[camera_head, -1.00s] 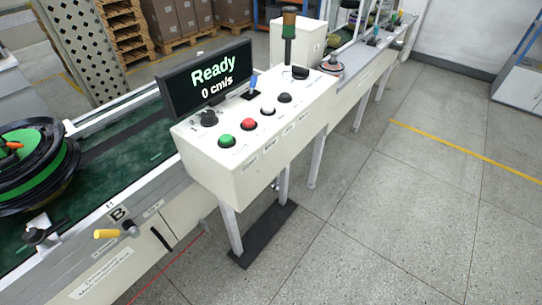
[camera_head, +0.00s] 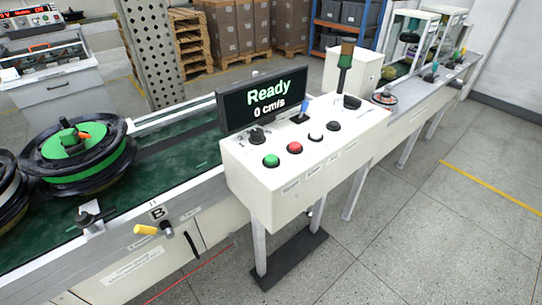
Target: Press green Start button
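The green Start button (camera_head: 271,160) is at the front left of the sloped top of a white control box (camera_head: 300,185). A red button (camera_head: 294,147), a white button (camera_head: 315,137) and a black button (camera_head: 333,126) run in a row to its right. A black knob (camera_head: 256,135) sits behind the green button. A display (camera_head: 262,100) behind the controls reads "Ready" and "0 cm/s". Neither of my grippers is in view, and nothing covers the green button.
A green conveyor belt (camera_head: 180,155) with black and green wheel hubs (camera_head: 78,152) lies left of the box. The floor (camera_head: 420,235) at front right is clear.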

